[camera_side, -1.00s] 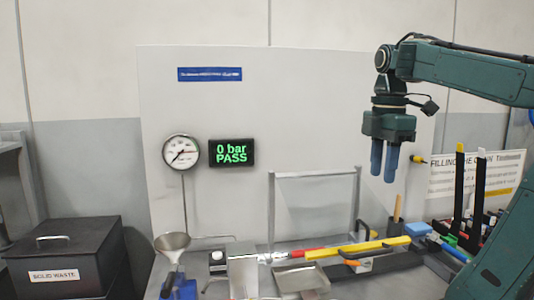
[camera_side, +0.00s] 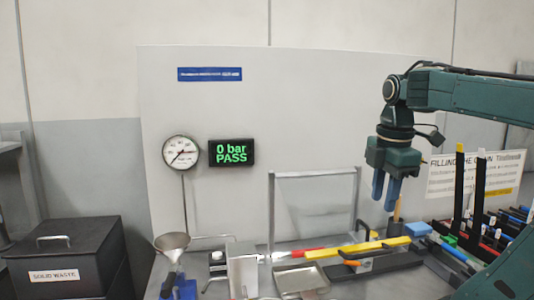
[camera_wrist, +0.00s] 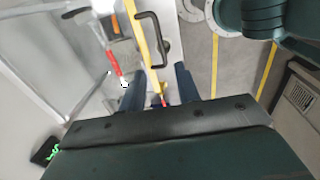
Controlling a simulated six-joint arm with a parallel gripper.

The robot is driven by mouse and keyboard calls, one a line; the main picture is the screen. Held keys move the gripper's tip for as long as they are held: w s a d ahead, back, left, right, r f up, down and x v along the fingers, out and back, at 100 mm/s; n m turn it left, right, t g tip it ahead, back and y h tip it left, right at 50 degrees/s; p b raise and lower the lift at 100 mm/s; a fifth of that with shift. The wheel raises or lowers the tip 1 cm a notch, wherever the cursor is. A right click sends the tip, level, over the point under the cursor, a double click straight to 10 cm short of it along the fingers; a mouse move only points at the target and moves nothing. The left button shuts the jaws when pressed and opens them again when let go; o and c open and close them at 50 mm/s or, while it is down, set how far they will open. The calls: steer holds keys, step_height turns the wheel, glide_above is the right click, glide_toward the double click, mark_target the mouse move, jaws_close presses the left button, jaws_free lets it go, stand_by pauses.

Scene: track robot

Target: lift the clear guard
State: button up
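The clear guard (camera_side: 315,174) is a see-through panel in a thin grey frame, standing upright behind the bench parts in the side view. A black handle (camera_side: 363,229) shows by its right post; the same kind of handle (camera_wrist: 151,38) shows at the top of the wrist view, beside a yellow bar. My gripper (camera_side: 385,204) hangs to the right of the guard, fingers down, above the handle's level and apart from it. In the wrist view its two fingers (camera_wrist: 160,88) are spread with nothing held between them.
A yellow bar (camera_side: 374,246) with a red section lies along the bench. A metal tray (camera_side: 300,279), a funnel (camera_side: 172,241) and a grey box (camera_side: 243,272) stand at the front. Upright black posts (camera_side: 458,195) and several coloured tools are on the right. The display (camera_side: 231,153) reads 0 bar PASS.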

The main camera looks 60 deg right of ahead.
mark_target(372, 253)
steer(key=f, duration=0.8)
steer(key=w+d+f, duration=0.1)
steer(key=f, duration=0.3)
steer(key=shift+f, duration=0.15)
jaws_close()
